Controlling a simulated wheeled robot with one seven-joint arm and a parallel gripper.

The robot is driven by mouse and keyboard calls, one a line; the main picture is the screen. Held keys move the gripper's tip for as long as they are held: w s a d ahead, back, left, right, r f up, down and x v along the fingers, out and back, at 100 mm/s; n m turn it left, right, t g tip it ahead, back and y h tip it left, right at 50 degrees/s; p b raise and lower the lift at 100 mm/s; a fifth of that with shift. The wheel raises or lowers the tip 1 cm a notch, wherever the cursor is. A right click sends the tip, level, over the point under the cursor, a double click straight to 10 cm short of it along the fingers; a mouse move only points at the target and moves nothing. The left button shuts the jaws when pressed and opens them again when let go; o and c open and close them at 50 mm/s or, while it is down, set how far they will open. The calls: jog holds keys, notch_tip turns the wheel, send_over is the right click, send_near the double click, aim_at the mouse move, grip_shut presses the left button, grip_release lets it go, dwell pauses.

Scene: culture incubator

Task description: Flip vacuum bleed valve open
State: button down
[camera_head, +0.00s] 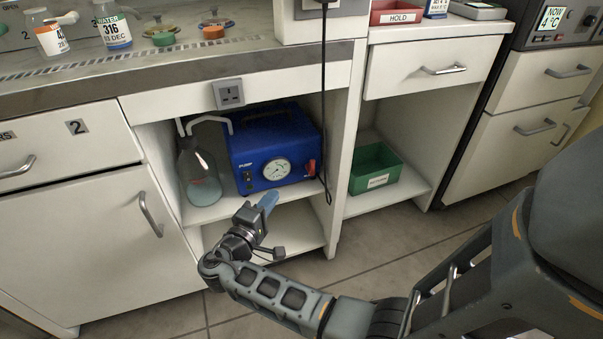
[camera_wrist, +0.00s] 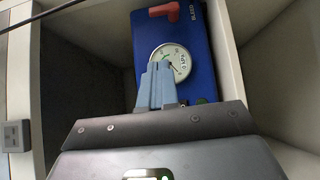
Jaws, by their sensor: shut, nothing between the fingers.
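The blue vacuum pump (camera_head: 262,138) sits on the upper shelf of the open cabinet, with a round white gauge (camera_head: 277,169) on its front. The red bleed valve lever (camera_head: 311,167) is at the right end of that front. In the wrist view the red lever (camera_wrist: 163,11) is at the top, beside the word BLEED, and the gauge (camera_wrist: 172,62) is partly behind my fingers. My gripper (camera_head: 271,198) has blue fingers shut together and empty. It is in front of the pump, below and left of the lever, apart from it. The fingers show in the wrist view (camera_wrist: 156,82).
A glass flask (camera_head: 199,172) with pale blue liquid stands left of the pump, with tubing above. A black cable (camera_head: 324,100) hangs just right of the lever, by the cabinet divider. A green bin (camera_head: 374,168) is in the right compartment. The floor in front is clear.

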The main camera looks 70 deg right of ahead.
jog(key=shift+d, duration=0.1)
jog(key=b, duration=0.2)
send_near(311, 165)
jog(key=w+d, duration=0.4)
jog(key=s+d, duration=0.3)
jog(key=shift+s+f, duration=0.1)
jog(key=shift+s, duration=0.15)
jog(key=shift+w, duration=0.1)
